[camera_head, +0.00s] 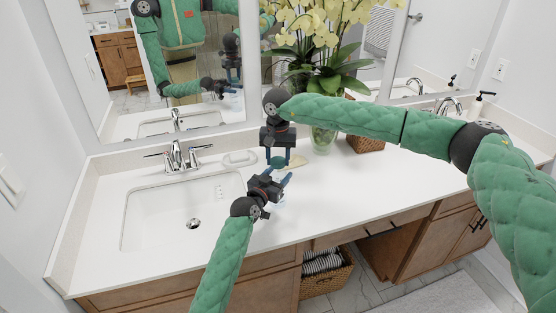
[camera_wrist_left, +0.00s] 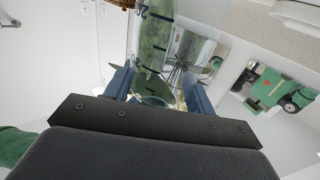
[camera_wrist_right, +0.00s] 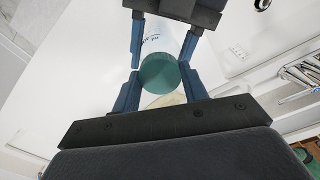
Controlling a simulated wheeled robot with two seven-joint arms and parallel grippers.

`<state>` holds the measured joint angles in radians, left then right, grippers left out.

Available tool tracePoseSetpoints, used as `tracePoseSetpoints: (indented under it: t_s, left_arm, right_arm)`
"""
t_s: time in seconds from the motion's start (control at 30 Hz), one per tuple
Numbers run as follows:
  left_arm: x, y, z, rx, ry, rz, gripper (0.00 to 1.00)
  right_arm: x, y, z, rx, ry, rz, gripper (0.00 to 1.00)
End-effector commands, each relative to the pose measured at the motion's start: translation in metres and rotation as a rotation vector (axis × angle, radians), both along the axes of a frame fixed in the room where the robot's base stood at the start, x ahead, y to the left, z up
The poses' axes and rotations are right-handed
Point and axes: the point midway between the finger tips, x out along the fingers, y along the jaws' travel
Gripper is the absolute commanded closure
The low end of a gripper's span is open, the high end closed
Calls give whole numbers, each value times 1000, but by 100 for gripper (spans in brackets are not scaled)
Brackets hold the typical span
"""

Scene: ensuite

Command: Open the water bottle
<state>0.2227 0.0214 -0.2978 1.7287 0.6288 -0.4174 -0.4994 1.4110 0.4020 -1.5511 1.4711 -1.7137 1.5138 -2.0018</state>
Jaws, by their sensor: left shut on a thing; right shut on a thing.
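The water bottle (camera_head: 280,190) is mostly hidden by my grippers in the head view. In the right wrist view, its round green cap (camera_wrist_right: 159,73) faces the camera, with the pale, lettered bottle body (camera_wrist_right: 160,40) behind it. My left gripper (camera_head: 282,189) comes from the front and is shut around the body; its fingers also show in the right wrist view. My right gripper (camera_head: 279,161) points down from above, with its fingers on either side of the cap, shut on it.
A sink (camera_head: 180,212) with a faucet (camera_head: 180,157) lies left of the grippers. A glass vase (camera_head: 323,138) of yellow orchids and a woven basket (camera_head: 366,144) stand behind, near the mirror. A small tray (camera_head: 240,159) lies by the backsplash.

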Motion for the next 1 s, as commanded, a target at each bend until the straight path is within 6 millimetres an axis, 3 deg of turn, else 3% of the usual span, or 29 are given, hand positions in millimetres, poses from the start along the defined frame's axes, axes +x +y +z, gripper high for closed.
tracePoseSetpoints:
  t_s: [0.77, 1.0]
  left_arm:
    - [0, 0, -1, 1, 1, 0, 100]
    - [0, 0, -1, 1, 1, 0, 100]
  right_arm:
    - [0, 0, 12, 0, 0, 0, 84]
    - [0, 0, 31, 0, -1, 1, 84]
